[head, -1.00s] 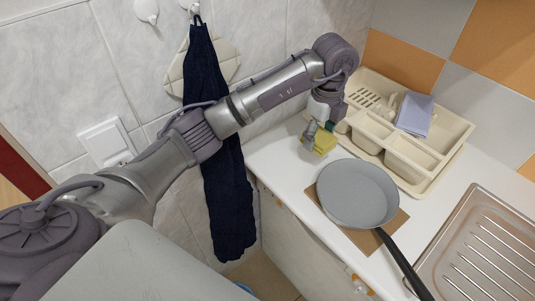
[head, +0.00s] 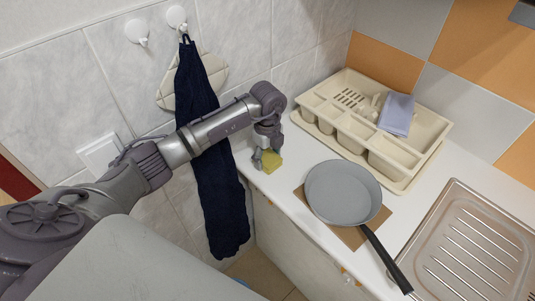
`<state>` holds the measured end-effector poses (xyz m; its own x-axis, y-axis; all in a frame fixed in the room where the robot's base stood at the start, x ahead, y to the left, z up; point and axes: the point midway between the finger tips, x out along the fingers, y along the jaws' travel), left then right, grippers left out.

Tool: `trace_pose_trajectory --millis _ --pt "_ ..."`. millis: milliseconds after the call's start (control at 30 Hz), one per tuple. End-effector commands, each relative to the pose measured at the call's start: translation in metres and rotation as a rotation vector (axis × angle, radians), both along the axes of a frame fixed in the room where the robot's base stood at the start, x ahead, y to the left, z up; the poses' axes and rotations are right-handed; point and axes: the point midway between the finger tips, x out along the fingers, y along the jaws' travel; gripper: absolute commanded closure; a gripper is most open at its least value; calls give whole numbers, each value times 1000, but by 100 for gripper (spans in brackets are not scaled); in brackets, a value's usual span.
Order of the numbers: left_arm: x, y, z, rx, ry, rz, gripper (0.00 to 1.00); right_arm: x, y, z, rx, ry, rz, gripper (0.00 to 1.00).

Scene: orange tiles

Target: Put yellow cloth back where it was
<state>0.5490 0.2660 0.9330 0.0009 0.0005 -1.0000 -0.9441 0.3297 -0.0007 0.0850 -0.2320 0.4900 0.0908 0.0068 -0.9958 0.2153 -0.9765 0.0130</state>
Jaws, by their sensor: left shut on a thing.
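The yellow cloth (head: 271,161) is a small folded piece at the left end of the white counter, by the wall. My left gripper (head: 266,162) is shut on it and points down. I cannot tell whether the cloth touches the counter. My right gripper is not in view.
A beige dish rack (head: 420,150) with a lilac cloth (head: 396,114) on it stands at the back. A grey frying pan (head: 342,191) rests on a brown board (head: 352,236). A steel sink (head: 470,250) is at right. A dark blue towel (head: 222,190) hangs from a wall hook (head: 177,18), behind my left arm.

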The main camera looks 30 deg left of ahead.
Motion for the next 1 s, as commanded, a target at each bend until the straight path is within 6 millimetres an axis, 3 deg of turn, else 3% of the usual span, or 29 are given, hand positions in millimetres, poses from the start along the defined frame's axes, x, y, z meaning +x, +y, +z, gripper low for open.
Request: trace_pose_trajectory --millis 267,300,433,767,1000 --pt "0 0 -4 0 0 0 66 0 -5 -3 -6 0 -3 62" --pt "0 0 -3 0 0 0 35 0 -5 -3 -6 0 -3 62" --pt "0 0 -3 0 0 0 13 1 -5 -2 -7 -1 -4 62" --pt "0 0 -2 0 0 1 13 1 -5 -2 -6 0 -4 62" --pt "0 0 20 1 -1 1 13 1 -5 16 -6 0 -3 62"
